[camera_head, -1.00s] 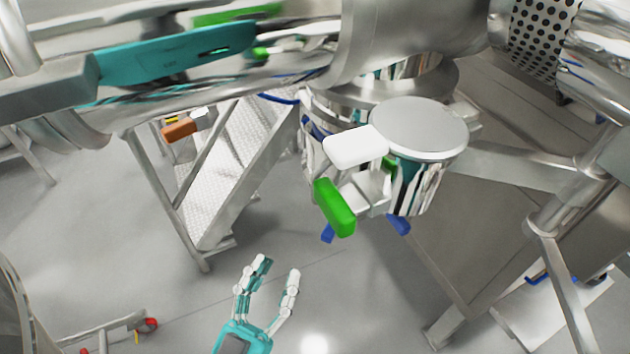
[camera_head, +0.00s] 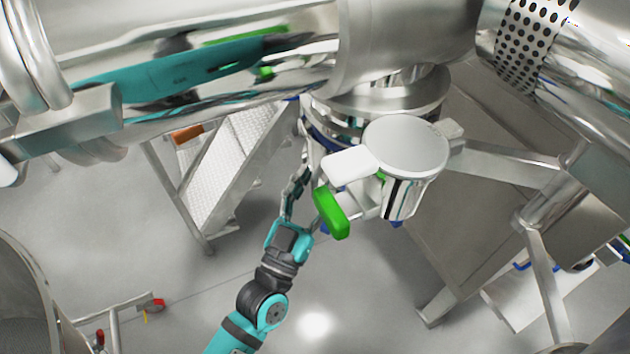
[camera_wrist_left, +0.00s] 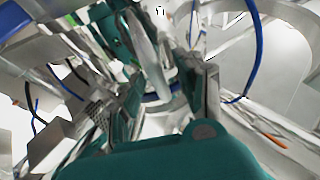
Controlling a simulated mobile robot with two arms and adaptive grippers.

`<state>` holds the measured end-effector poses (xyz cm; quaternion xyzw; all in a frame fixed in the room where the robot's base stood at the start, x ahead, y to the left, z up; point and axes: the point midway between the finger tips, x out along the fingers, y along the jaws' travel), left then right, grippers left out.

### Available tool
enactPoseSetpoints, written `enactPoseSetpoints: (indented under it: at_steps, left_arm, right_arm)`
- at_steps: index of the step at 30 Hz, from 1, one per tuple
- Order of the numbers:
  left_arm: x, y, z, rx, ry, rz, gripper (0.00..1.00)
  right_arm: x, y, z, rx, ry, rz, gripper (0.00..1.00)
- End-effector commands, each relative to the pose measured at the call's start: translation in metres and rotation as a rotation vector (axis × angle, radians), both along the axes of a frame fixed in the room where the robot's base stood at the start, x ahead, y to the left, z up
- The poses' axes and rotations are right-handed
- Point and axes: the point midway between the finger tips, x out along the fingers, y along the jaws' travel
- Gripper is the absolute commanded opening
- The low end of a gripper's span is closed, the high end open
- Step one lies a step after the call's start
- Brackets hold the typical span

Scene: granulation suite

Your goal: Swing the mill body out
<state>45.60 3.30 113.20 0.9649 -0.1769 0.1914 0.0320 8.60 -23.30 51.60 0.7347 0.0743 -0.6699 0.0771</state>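The mill body is probably the shiny metal unit with a round grey lid (camera_head: 405,145) under the large steel vessel. It has a white block (camera_head: 351,166) and a green handle (camera_head: 331,212) on its left side. My left gripper (camera_head: 306,185) reaches up from below, just left of the green handle, its right finger partly hidden near it. In the left wrist view its fingers (camera_wrist_left: 170,90) stand apart, with shiny metal seen beyond the gap. Whether they touch the mill is unclear. My right gripper is not in view.
A large steel vessel (camera_head: 405,45) crosses the top. A steel step stand (camera_head: 225,165) is behind on the left, and a metal frame leg (camera_head: 545,275) stands at the right. Blue cables (camera_wrist_left: 254,50) show in the left wrist view. The floor at lower centre is open.

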Motion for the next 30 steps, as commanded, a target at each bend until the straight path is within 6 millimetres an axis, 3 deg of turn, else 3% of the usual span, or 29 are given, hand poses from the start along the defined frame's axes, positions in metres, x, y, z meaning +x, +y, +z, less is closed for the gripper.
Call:
enactPoseSetpoints:
  at_steps: [5,13,30]
  left_arm:
    - [-0.0001,0.0002,-0.0004,0.000,0.000,0.000,0.34]
    - [-0.0003,0.0001,-0.0002,0.000,0.000,0.000,0.00]
    - [-0.0001,-0.0005,-0.0005,0.002,0.000,0.001,0.00]
  right_arm:
    - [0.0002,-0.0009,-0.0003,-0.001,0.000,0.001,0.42]
    - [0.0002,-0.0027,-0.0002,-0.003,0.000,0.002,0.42]
    - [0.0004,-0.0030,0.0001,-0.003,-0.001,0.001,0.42]
